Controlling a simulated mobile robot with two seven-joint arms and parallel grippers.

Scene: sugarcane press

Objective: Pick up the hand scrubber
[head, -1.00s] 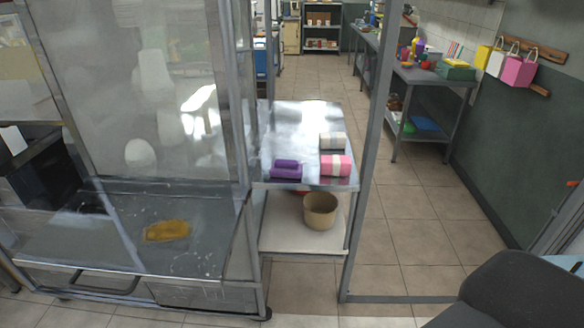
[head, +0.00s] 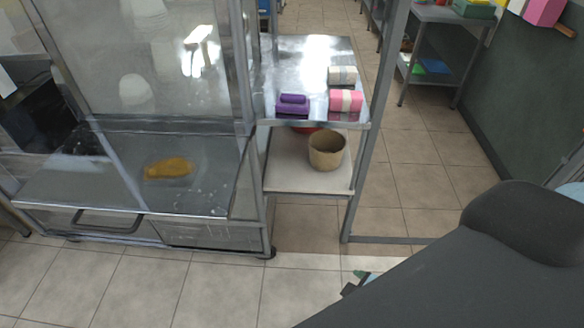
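A purple block with a raised handle-like top, which looks like the hand scrubber (head: 292,106), sits at the front left of the steel side table's upper shelf (head: 290,66). My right arm comes in from the lower right. The tip of my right gripper (head: 358,284) just shows past the arm, low over the floor and well in front of the table, apart from the scrubber. The arm hides most of this gripper, so its opening cannot be made out. My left gripper is out of view.
A pink-and-white pack (head: 346,100) and a white pack (head: 342,75) lie right of the scrubber. A brown pot (head: 327,150) stands on the lower shelf. A glass-sided press cabinet (head: 120,200) is at left; a metal post (head: 372,130) rises at the table's right. Front floor is clear.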

